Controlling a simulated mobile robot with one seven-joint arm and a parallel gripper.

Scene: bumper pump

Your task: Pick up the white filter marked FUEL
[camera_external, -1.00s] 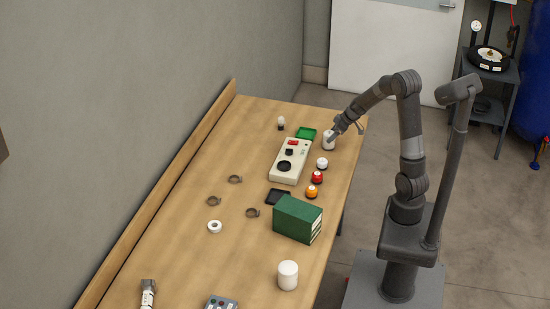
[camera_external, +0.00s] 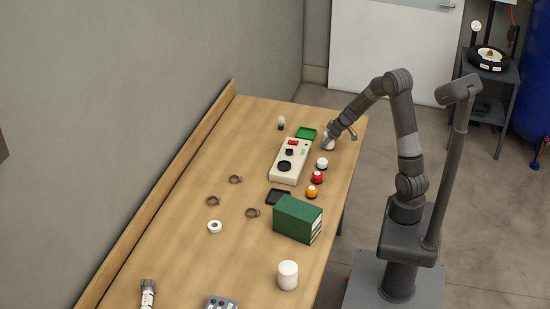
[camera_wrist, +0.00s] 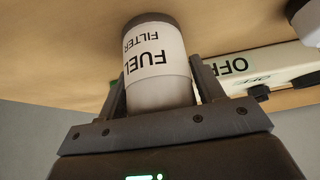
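The white filter marked FUEL (camera_external: 329,145) stands near the far right edge of the table, partly hidden by my gripper. In the wrist view the filter (camera_wrist: 155,65) shows a white label reading FUEL FILTER, upside down in the picture, and a dark cap. My gripper (camera_external: 332,139) is at the filter. In the wrist view the two fingers of my gripper (camera_wrist: 158,85) stand on either side of its body. They look very close to its sides; whether they press on it I cannot tell.
A beige box with an OFF label (camera_wrist: 270,67) lies close beside the filter. The green tray (camera_external: 306,133) is just to its left. White (camera_external: 322,163), red (camera_external: 317,177) and orange (camera_external: 312,191) round items stand nearer the camera, before a green book-like block (camera_external: 297,219).

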